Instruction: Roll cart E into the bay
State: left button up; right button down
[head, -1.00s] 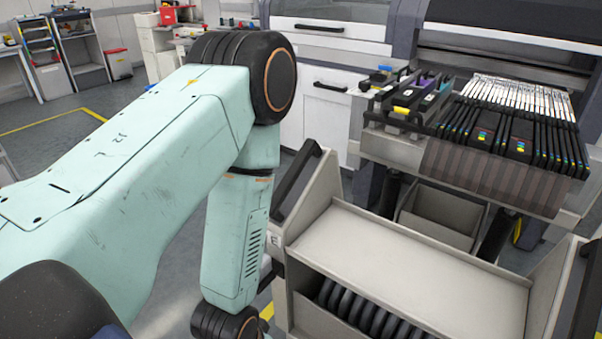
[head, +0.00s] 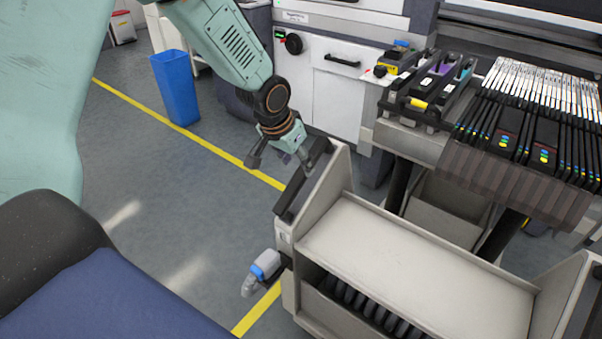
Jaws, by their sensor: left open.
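Cart E (head: 415,255) is a pale grey trolley with a flat top shelf, raised side panels and black reels in a lower compartment. Its left black handle (head: 302,182) slants along the left side panel. My left gripper (head: 281,162) is open at the upper end of this handle, one finger on each side in the picture; I cannot tell whether it touches. The bay under the feeder bank (head: 525,150) lies just behind the cart, partly hidden by it. My right gripper is not in view.
A blue and grey fitting (head: 262,270) sticks out at the cart's lower left. A grey bin (head: 445,205) stands under the feeder bank between dark posts. A blue waste bin (head: 175,88) stands at the back left. The floor left of the cart is clear, with yellow lines.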

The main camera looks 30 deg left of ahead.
aim_at(301, 174)
pick_arm(q)
jog(key=b+x, duration=0.1)
jog(key=x, duration=0.3)
jog(key=b+x, duration=0.1)
jog(key=x, duration=0.1)
jog(key=shift+w+a+f+b, duration=0.1)
jog(key=shift+a+f+b, duration=0.2)
jog(key=shift+f, duration=0.15)
jog(key=shift+d, duration=0.2)
jog(key=shift+s+d+r, duration=0.15)
jog(key=shift+s+r, duration=0.05)
jog(key=shift+s, duration=0.05)
jog(key=shift+w+a+f, duration=0.25)
jog(key=shift+w+f, duration=0.15)
jog(key=shift+c, duration=0.3)
jog(key=shift+s+d+r, duration=0.2)
jog(key=shift+s+r, duration=0.1)
jog(key=c, duration=0.4)
jog(key=shift+a+f, duration=0.1)
jog(key=shift+a, duration=0.05)
jog(key=c, duration=0.3)
jog(key=shift+w, duration=0.1)
grip_shut()
